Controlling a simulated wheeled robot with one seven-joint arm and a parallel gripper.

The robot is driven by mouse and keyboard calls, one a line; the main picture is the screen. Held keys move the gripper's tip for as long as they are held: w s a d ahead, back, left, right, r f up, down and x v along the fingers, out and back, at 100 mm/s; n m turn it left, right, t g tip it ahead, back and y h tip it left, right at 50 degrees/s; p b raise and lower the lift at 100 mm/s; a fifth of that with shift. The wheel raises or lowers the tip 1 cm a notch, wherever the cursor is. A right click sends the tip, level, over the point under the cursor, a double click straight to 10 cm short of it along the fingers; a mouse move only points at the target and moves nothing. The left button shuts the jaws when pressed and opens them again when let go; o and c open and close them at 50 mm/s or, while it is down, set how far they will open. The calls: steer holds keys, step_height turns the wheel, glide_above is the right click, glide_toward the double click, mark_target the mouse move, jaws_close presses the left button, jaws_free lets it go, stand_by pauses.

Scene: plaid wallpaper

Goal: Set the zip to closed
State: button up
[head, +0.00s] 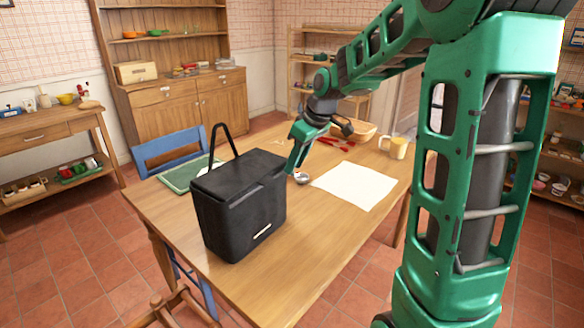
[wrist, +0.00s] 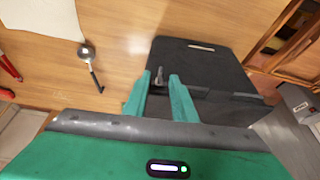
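A black bag (head: 240,205) with a flat top and a raised handle (head: 223,140) stands upright on the table. In the wrist view the bag (wrist: 205,65) fills the upper middle, with a pale label on its side. A small grey metal piece, apparently the zip pull (wrist: 159,74), shows between my fingertips at the bag's edge. My gripper (wrist: 160,82) is open, one green finger on each side of this piece; I cannot tell whether either finger touches it. In the head view my gripper (head: 294,168) is just right of the bag's top. The zip's full line is not clear.
A blue chair (head: 168,147) stands behind. The table's front is clear.

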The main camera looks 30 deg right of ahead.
steer(key=shift+x, duration=0.85)
jaws_close()
stand_by(0.9)
